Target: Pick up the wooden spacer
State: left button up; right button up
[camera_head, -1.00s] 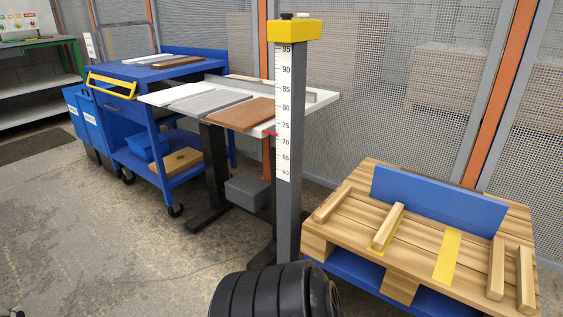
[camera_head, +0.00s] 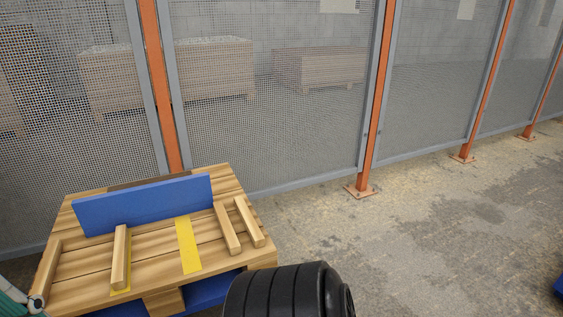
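Several wooden spacer bars lie on a wooden pallet (camera_head: 85,262) at the lower left. One wooden spacer (camera_head: 120,257) lies over a yellow strip, left of the pallet's middle. Another spacer (camera_head: 46,275) lies along the left edge. Two more lie close together on the right, an inner spacer (camera_head: 227,229) and an outer spacer (camera_head: 249,222). I cannot tell which one the task means. None is held in what I see. Neither of my grippers is in view. A black ribbed part of my own body covers the bottom middle.
A blue board (camera_head: 145,204) stands on edge along the pallet's back. A second yellow strip (camera_head: 188,246) on the pallet is bare. A mesh fence (camera_head: 270,130) with orange posts runs behind. The concrete floor (camera_head: 420,240) to the right is open.

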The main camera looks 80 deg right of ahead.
aim_at(233, 245)
jog(key=z, duration=2)
jog(key=i+l+z, duration=0.15)
jog(key=l, duration=0.15)
jog(key=i+l+u, duration=0.1)
jog(key=l, duration=0.25)
jog(key=i+l, duration=0.15)
jog(key=l, duration=0.25)
jog(key=i+l+u, duration=0.15)
jog(key=l, duration=0.2)
